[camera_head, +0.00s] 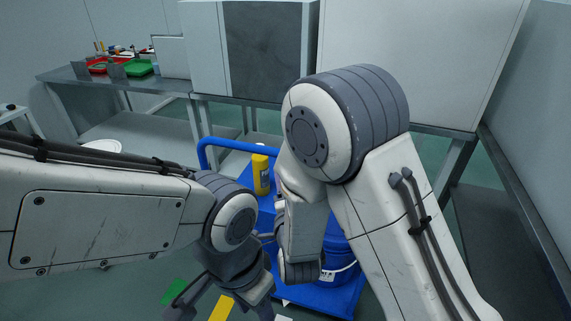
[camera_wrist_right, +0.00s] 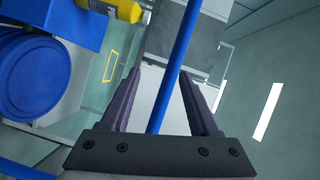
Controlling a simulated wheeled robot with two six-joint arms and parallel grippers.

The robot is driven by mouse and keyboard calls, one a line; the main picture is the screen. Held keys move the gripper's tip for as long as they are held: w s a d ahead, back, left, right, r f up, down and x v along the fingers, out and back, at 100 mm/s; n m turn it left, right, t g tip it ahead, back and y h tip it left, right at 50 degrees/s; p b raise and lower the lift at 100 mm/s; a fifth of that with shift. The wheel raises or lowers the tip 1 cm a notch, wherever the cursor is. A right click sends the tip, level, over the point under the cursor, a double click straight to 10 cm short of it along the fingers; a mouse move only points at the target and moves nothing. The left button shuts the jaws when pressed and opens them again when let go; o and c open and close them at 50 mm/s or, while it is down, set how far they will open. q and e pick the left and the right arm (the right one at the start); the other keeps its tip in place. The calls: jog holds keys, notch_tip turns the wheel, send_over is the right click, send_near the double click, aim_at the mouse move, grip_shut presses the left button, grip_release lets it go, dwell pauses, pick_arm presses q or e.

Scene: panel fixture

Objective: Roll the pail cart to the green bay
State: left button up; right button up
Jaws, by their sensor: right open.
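The blue cart (camera_head: 345,297) stands below my arms, partly hidden by them. Its blue push handle (camera_head: 228,143) rises at the far left of the cart. A blue pail (camera_head: 340,262) stands on the cart, and its round lid (camera_wrist_right: 45,75) shows in the right wrist view. In that view my right gripper (camera_wrist_right: 158,85) is open, with a blue bar (camera_wrist_right: 178,65) running between its fingers and no grip closed on it. In the head view the right fingers are hidden. My left gripper (camera_head: 222,300) is open and empty at the bottom, near a green floor patch (camera_head: 174,291).
A yellow bottle (camera_head: 261,174) stands on the cart. A yellow floor strip (camera_head: 222,308) lies by my left gripper. Grey benches carry large pale cabinets (camera_head: 410,60) behind the cart. Red (camera_head: 100,66) and green trays (camera_head: 139,68) sit at the back left.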

jog(key=w+t, duration=0.1)
jog(key=w, duration=0.2)
jog(key=w+r+m+t, duration=0.1)
jog(key=w, duration=0.2)
jog(key=w+d+r+m+t+p, duration=0.1)
jog(key=w, duration=0.2)
jog(key=shift+w+h, duration=0.3)
jog(key=shift+w, duration=0.1)
grip_shut()
dwell(1.3)
